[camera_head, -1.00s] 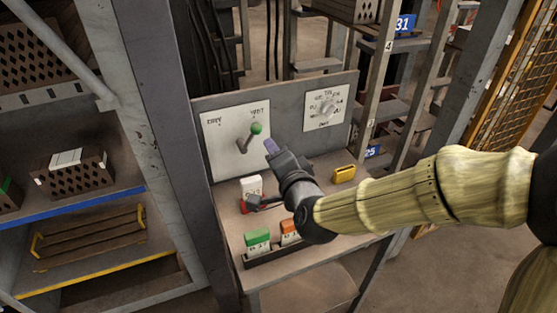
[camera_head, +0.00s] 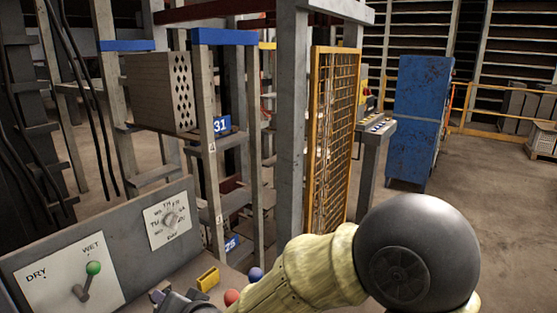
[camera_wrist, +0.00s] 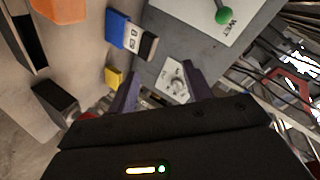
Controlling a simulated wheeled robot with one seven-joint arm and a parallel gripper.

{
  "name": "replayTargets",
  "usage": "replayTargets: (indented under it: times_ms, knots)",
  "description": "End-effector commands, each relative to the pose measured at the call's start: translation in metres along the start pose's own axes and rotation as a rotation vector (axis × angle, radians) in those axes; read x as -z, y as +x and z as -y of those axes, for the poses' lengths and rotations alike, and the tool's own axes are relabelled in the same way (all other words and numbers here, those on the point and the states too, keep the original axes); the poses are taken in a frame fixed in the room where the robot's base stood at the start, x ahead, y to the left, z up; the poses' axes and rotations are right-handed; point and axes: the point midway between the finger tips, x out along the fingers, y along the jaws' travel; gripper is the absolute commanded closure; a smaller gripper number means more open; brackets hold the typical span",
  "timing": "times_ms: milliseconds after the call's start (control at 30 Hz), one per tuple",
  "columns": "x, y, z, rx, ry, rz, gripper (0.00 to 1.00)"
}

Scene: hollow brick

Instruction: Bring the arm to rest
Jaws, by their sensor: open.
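My gripper (camera_head: 172,298) shows at the bottom edge of the head view, partly cut off, beside the control panel (camera_head: 125,232). In the wrist view its two dark fingers (camera_wrist: 160,90) stand apart with nothing between them. Beyond the fingers is a panel with a round dial (camera_wrist: 175,82). The lever with a green knob (camera_head: 93,268) leans to the WET side of its white plate, and the knob also shows in the wrist view (camera_wrist: 222,16). My gripper is apart from the lever.
A yellow block (camera_head: 208,279), a red ball (camera_head: 232,297) and a blue ball (camera_head: 256,274) are near my forearm. Steel racks (camera_head: 228,140) and an orange mesh gate (camera_head: 330,140) stand behind. A blue cabinet (camera_head: 418,115) stands farther off, with open floor in front.

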Motion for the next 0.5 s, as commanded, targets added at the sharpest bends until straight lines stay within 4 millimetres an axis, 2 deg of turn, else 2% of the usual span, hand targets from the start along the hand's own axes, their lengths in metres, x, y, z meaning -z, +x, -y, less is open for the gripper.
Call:
replayTargets:
  times_ms: [33,100,267,400,500]
  knots:
    - [0.011,-0.007,-0.028,-0.075,-0.054,0.009,0.5]
    - [0.023,-0.02,-0.065,-0.176,-0.119,0.036,0.5]
    - [0.045,-0.062,-0.142,-0.395,-0.218,0.116,0.5]
    - [0.058,-0.117,-0.203,-0.579,-0.26,0.211,0.5]
    - [0.059,-0.156,-0.236,-0.68,-0.263,0.281,0.5]
